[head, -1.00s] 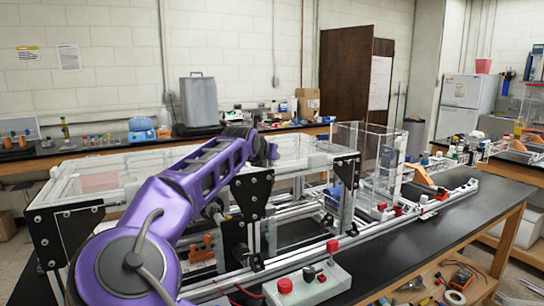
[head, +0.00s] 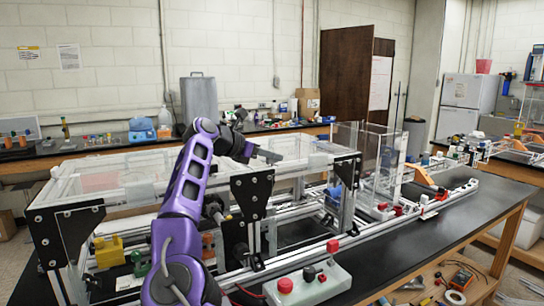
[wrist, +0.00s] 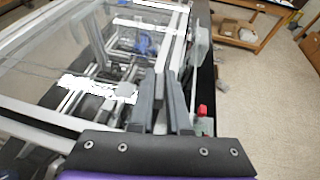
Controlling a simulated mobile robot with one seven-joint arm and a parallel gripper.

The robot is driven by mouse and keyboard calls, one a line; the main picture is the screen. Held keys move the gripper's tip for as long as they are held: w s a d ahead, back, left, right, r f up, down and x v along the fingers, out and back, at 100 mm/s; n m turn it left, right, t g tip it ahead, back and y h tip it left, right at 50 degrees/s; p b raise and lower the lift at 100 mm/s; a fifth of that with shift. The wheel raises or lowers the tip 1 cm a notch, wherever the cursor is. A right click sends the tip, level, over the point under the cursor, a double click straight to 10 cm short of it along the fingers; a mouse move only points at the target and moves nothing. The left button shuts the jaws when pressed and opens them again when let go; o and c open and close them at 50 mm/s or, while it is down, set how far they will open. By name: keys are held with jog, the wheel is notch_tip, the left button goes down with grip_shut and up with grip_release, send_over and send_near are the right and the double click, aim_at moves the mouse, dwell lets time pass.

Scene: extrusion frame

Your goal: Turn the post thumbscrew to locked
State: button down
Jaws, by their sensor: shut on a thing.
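My gripper (head: 268,156) is in the air at the clear-topped extrusion frame (head: 140,209), near the top of a black bracket plate (head: 252,195). In the wrist view its two dark grey fingers (wrist: 168,88) point up the picture, close together. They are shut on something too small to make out. A light grey rail of the frame runs just beyond the fingertips. I cannot pick out the post thumbscrew for certain, nor tell its setting. A dark knob (head: 214,209) shows beside my arm, below the frame's top.
A grey control box (head: 318,284) with a red button stands on the black bench in front of the frame. Clear panels (head: 372,160) stand at the frame's right. The bench (head: 440,225) is bare at its right front. A yellow block (head: 109,251) sits low at left.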

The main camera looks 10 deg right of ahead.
jog(key=shift+f+m+g, duration=0.15)
jog(key=shift+m+g, duration=0.25)
jog(key=shift+g, duration=0.1)
jog(key=c, duration=0.9)
grip_release()
jog(key=shift+s+a+r, duration=0.1)
jog(key=shift+r, duration=0.1)
